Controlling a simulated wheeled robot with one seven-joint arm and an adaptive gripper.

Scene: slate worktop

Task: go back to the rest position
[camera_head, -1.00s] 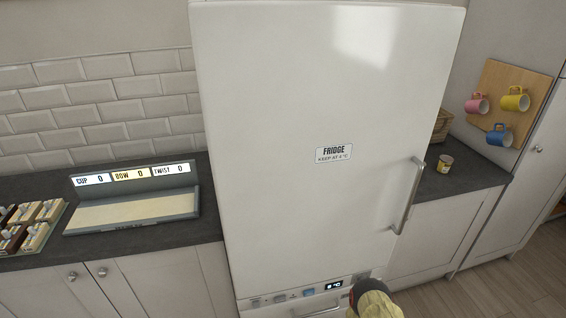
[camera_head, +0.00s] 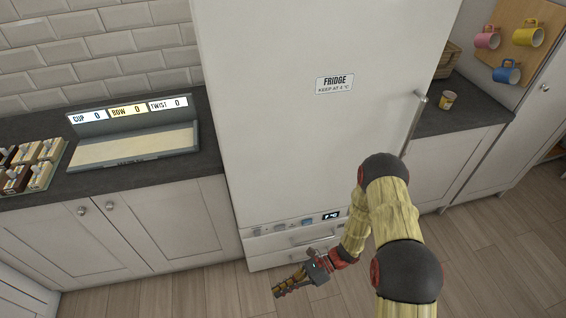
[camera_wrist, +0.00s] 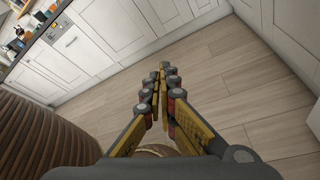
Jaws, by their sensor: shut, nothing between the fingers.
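My gripper (camera_head: 291,284) is shut and empty, low in front of the fridge's bottom drawers in the head view. Its closed fingers also show in the wrist view (camera_wrist: 162,80), over bare floor. My arm, pale yellow with dark joints, comes in from the lower right and bends down toward the fridge base. The fridge (camera_head: 300,130) is tall and white, with its door closed.
The slate worktop (camera_head: 110,180) left of the fridge holds a lit display tray (camera_head: 140,146) and several small cartons (camera_head: 38,178). A small tin (camera_head: 448,99) stands on the right worktop. Mugs (camera_head: 507,72) hang on a wooden board. The wooden floor (camera_head: 170,293) is clear.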

